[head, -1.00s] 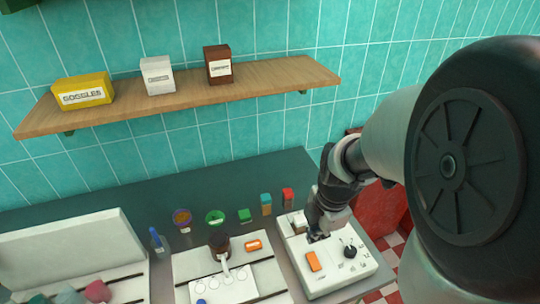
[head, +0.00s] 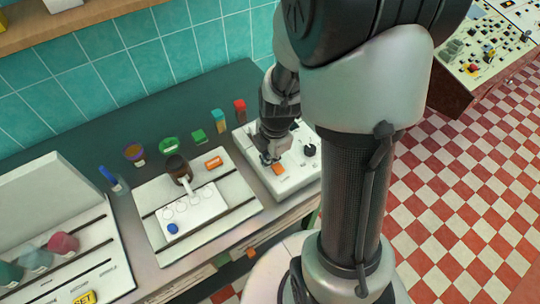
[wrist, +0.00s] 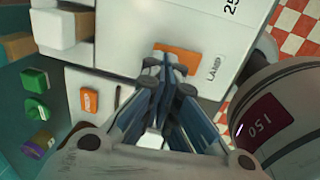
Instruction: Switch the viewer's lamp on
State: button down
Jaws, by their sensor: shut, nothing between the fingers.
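The viewer (head: 300,172) is a white box at the right end of the bench, with a black knob (head: 310,150) on top. Its orange switch (head: 278,169) is at the front left of the top. In the wrist view the orange switch (wrist: 181,58) has the word LAMP printed beside it. My gripper (head: 268,161) is shut and empty, pointing down at the switch's edge. In the wrist view its fingertips (wrist: 164,60) overlap part of the switch. I cannot tell whether they touch it, or whether the lamp is lit.
Red (head: 240,108) and teal (head: 218,122) topped blocks stand behind.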

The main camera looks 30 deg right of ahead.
jog(key=g+p, duration=0.1)
jog(key=p, duration=0.1)
jog(key=g+p, duration=0.1)
jog(key=shift+w+f+p, duration=0.3)
jog(key=shift+p, duration=0.1)
jog(key=shift+w+f+p, duration=0.1)
jog(key=shift+f+p, duration=0.15)
jog(key=shift+p, duration=0.05)
jog(key=shift+f, duration=0.1)
